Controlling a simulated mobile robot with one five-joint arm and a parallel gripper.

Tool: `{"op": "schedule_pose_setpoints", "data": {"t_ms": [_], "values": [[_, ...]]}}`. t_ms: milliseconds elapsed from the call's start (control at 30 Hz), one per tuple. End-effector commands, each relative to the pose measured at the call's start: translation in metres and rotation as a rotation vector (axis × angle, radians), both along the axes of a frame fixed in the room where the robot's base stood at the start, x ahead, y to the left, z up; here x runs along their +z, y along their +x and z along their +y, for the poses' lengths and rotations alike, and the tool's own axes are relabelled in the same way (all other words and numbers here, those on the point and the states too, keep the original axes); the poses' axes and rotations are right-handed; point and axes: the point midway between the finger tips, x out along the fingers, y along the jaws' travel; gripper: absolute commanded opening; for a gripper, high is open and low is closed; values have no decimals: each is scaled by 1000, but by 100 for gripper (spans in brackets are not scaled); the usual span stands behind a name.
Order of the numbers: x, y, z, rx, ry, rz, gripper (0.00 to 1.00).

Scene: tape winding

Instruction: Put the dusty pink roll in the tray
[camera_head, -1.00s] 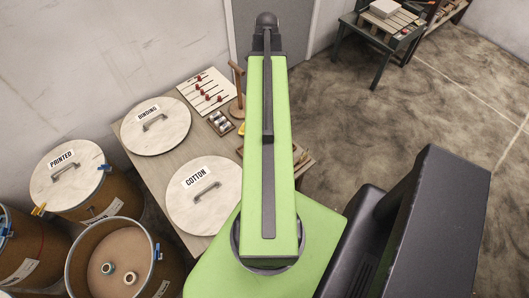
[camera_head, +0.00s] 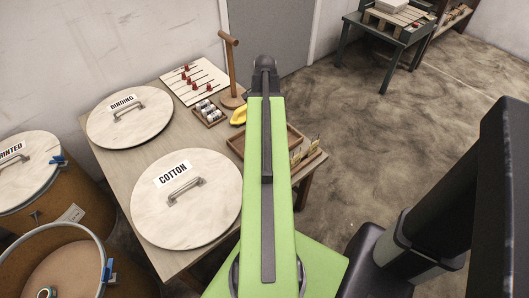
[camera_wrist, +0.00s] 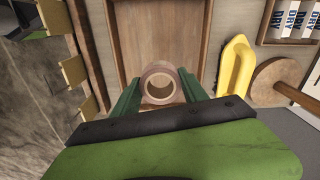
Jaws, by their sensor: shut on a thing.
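The dusty pink roll (camera_wrist: 160,68) is a brownish-pink ring in the wrist view, its open hole facing the camera. My gripper (camera_wrist: 159,85) is shut on it, with a green finger on each side. The wooden tray (camera_wrist: 183,12) lies behind the roll in the wrist view, so the roll appears over its floor; its height above it is hard to tell. In the head view the tray (camera_head: 296,138) is on the table, partly hidden by my green arm. The gripper and roll are hidden there.
A yellow object (camera_wrist: 236,66), a round wooden stand base (camera_wrist: 276,82) and a box of DRY packets (camera_wrist: 291,22) lie right of the tray. Wooden blocks (camera_wrist: 73,71) line its left. COTTON (camera_head: 187,215) and BINDING (camera_head: 130,117) lids cover the table's left part.

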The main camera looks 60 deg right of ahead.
Motion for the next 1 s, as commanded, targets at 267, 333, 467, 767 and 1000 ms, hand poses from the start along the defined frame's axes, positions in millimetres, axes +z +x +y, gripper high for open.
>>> {"op": "schedule_pose_setpoints", "data": {"t_ms": [267,333,467,767,1000], "values": [[-24,0,0,0,0,0,12],[-40,0,0,1,0,0,12],[-64,1,0,1,0,0,12],[-82,1,1,2,0,0,12],[-101,1,1,2,0,0,12]]}}
